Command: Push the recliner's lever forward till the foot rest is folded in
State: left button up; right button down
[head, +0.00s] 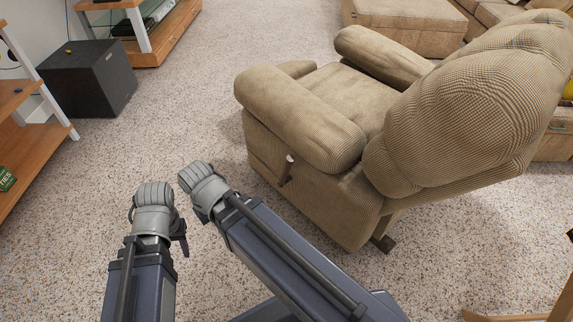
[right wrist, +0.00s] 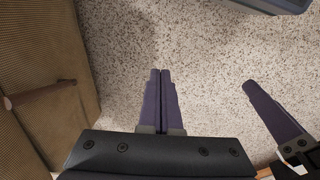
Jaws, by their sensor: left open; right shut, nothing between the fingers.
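The tan recliner (head: 300,115) stands right of centre in the head view, its back toward the right. Its lever (head: 286,170) is a short brown stick with a pale tip on the near side, below the armrest. The foot rest (head: 297,69) seems to show only as a small padded part beyond the near armrest. In the right wrist view the lever (right wrist: 38,95) sticks out from the recliner's side at left. My right gripper (right wrist: 160,72) is shut and empty, apart from the lever. My left gripper (head: 182,241) is open, left of the recliner and mostly hidden by its wrist.
A black box (head: 90,78) and wooden shelves (head: 35,105) stand at the left. A tan ottoman (head: 405,25) is behind the recliner at the top. Speckled carpet (head: 195,110) is clear between box and recliner. A left gripper finger (right wrist: 272,110) shows in the right wrist view.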

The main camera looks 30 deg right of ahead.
jog(key=w+d+r+n+t, duration=0.1)
jog(key=w+d+n, duration=0.2)
jog(key=d+n, duration=0.7)
jog(key=w+d+n+t+y+p, duration=0.1)
jog(key=w+d+n, duration=0.1)
jog(key=d+n, duration=0.8)
jog(key=w+d+r+n+t, duration=0.1)
jog(key=w+d+n+t, duration=0.1)
jog(key=d+n, duration=0.8)
jog(key=w+n, duration=0.1)
jog(key=n, duration=0.3)
jog(key=shift+w+d+r+n, duration=0.2)
jog(key=shift+w+r+n, duration=0.1)
jog(key=shift+r, duration=0.05)
jog(key=shift+f, duration=0.1)
